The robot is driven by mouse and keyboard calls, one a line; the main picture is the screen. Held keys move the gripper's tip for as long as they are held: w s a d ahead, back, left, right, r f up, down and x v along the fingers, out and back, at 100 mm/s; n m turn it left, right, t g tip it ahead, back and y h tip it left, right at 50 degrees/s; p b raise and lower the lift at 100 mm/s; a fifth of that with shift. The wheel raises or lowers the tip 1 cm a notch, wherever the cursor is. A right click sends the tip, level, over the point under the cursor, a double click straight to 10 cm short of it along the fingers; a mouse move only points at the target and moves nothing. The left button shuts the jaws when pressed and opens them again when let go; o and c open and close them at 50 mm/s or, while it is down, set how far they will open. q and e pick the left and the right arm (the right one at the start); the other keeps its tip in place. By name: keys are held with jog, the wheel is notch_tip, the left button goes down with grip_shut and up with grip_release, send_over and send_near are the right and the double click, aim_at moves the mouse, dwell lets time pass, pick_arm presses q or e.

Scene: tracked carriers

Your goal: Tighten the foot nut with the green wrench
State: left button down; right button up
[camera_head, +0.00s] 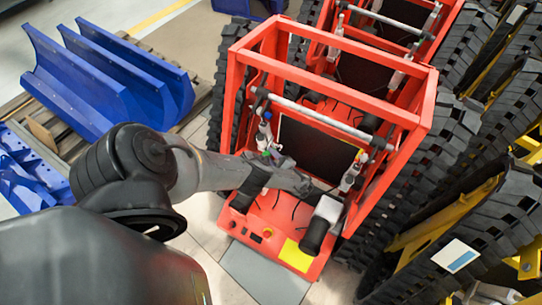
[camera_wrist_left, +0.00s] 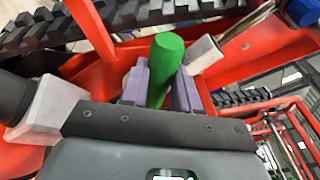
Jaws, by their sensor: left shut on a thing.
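The green wrench (camera_wrist_left: 165,60) shows in the left wrist view as a thick, rounded green handle. It stands between the two grey-purple fingers of my left gripper (camera_wrist_left: 158,85), which are shut on it. In the head view my left gripper (camera_head: 273,158) reaches over the red carrier (camera_head: 270,205), inside its frame near the left side. Only a small green spot of the wrench (camera_head: 266,153) shows there. The wrench's jaw end is hidden, and I cannot make out the foot nut in either view. My right gripper is not in view.
A grey crossbar (camera_head: 320,115) and red frame bars surround the arm closely. Black rubber tracks (camera_head: 405,195) run along the carrier. Blue curved panels (camera_head: 100,85) lie at the left. Yellow-framed carriers stand at the right. Some floor is clear in front.

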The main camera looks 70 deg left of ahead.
pick_arm(q)
jog(key=c, duration=1.4)
grip_release()
grip_shut()
jog(key=shift+r, duration=0.1)
jog(key=shift+w+a+r+m+h+p, duration=0.3)
jog(key=shift+w+a+r+m+p, duration=0.15)
jog(key=shift+r, duration=0.1)
